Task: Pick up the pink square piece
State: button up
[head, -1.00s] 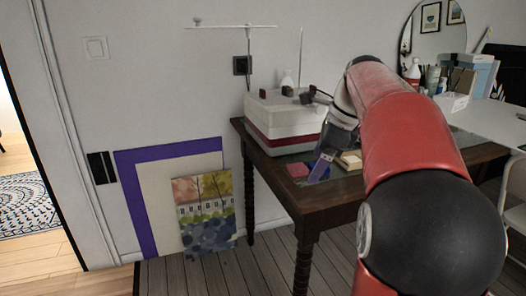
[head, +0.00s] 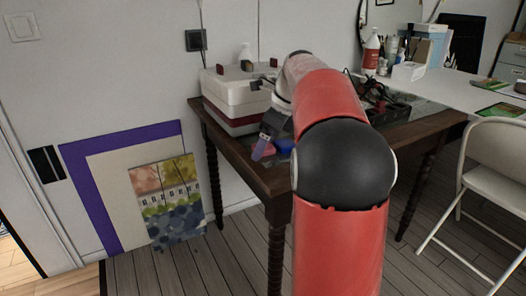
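My arm reaches away over the dark wooden table (head: 232,150), and its wrist hides part of the tabletop. My gripper (head: 262,149) is low over the table's near left part, in front of the white and red case; a slim purple-grey finger shows. Whether its jaws are open or shut cannot be made out. The pink square piece is not clearly visible; a small reddish patch shows at the finger, too small to identify. A blue item (head: 286,146) lies just right of the finger, partly hidden by my arm.
The white and red case (head: 235,88) stands at the table's back left. A dark tray with cables (head: 385,108) is on the right. A painting (head: 165,205) and a purple-bordered board (head: 85,190) lean on the wall. A folding chair (head: 485,165) stands right.

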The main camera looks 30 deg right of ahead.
jog(key=c, duration=1.1)
